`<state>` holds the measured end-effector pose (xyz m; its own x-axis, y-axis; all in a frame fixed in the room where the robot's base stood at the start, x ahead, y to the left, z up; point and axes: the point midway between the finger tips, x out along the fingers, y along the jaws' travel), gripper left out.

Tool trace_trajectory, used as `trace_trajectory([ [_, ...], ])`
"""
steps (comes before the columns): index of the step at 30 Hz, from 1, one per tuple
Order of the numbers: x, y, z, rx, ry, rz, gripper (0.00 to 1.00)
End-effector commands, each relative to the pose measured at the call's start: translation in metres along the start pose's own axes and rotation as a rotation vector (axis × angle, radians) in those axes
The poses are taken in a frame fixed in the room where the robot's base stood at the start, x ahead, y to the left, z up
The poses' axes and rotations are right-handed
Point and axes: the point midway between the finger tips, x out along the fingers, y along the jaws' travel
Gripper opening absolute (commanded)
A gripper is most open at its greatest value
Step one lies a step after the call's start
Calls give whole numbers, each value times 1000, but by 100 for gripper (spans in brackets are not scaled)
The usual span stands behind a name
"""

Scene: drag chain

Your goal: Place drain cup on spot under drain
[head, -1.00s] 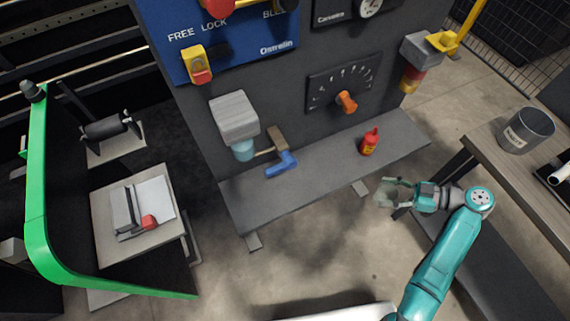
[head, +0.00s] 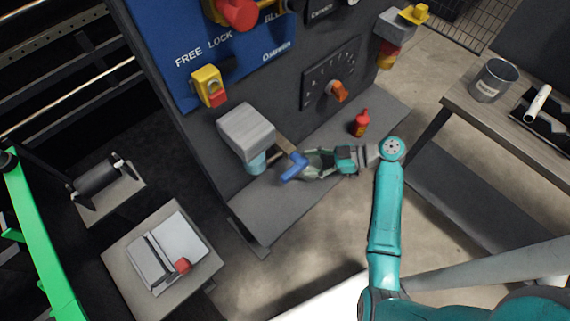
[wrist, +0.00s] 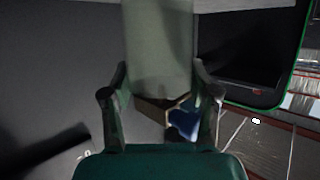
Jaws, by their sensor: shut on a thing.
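My gripper (head: 308,162) is over the grey shelf (head: 335,150), right of the drain unit. It is shut on a pale, see-through cup, the drain cup (wrist: 158,50), which shows between the fingers in the wrist view. In the head view the cup is hard to make out among the fingers and the hammer. The drain unit is a grey block (head: 246,130) on the panel with a light-blue bowl (head: 256,163) below it. No marked spot can be made out under the bowl. I cannot tell whether the cup touches the shelf.
A blue-headed hammer (head: 293,168) with a wooden handle lies close to my gripper, partly covered; it also shows in the wrist view (wrist: 183,120). A red bottle (head: 361,124) stands farther right on the shelf. The shelf's front left part is clear.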

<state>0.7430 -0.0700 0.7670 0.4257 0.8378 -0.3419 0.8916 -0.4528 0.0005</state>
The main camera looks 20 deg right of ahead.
Motion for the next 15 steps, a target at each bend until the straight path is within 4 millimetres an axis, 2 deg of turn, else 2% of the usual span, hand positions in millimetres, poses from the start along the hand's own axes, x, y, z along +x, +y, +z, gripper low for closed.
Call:
trace_trajectory([
  [1,12,-1,-4,-2,0,-6,20],
  [3,24,-1,-8,0,0,-5,20],
  [6,35,-1,-13,0,0,-3,20],
  [15,54,0,-19,0,-1,-2,20],
])
